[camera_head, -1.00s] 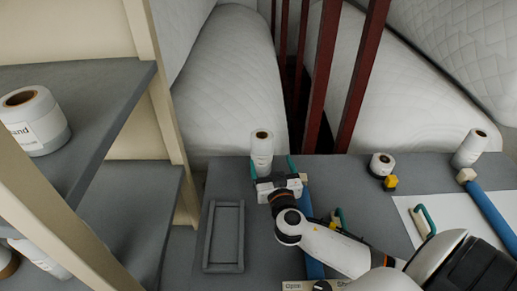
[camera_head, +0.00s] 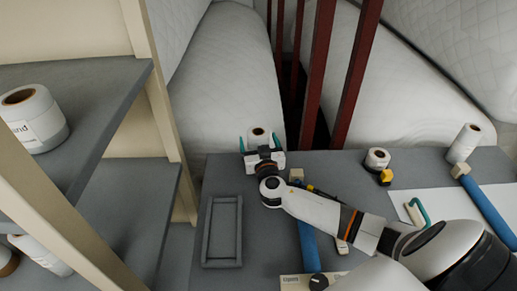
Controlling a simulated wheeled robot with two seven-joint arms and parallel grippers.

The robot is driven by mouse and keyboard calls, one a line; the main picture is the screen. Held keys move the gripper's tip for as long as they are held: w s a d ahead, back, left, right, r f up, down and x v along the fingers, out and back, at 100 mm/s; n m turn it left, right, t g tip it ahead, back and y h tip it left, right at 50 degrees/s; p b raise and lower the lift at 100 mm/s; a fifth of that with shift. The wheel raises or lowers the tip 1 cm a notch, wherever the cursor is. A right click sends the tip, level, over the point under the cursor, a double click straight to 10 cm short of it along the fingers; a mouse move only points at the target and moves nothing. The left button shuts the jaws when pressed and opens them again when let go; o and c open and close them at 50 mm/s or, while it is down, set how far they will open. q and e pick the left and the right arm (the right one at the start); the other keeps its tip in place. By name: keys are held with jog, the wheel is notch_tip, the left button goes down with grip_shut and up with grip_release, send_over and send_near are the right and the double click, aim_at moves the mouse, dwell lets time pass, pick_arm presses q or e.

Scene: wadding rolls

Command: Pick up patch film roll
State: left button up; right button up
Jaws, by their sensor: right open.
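A white film roll (camera_head: 259,134) with a brown core stands upright at the back edge of the grey table. My right gripper (camera_head: 259,143) is open, with one green finger on each side of this roll. The gripper body hides the roll's lower part, and I cannot tell whether the fingers touch it. Another white roll (camera_head: 464,145) stands at the back right, and a shorter one (camera_head: 377,158) stands between them. I cannot tell from labels which is the patch film roll. My left gripper is not in view.
A grey rectangular tray (camera_head: 207,233) lies at the table's left. A shelf at left holds a labelled white roll (camera_head: 36,125). Dark red posts (camera_head: 318,75) stand behind.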

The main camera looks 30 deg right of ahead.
jog(key=shift+x, duration=1.25)
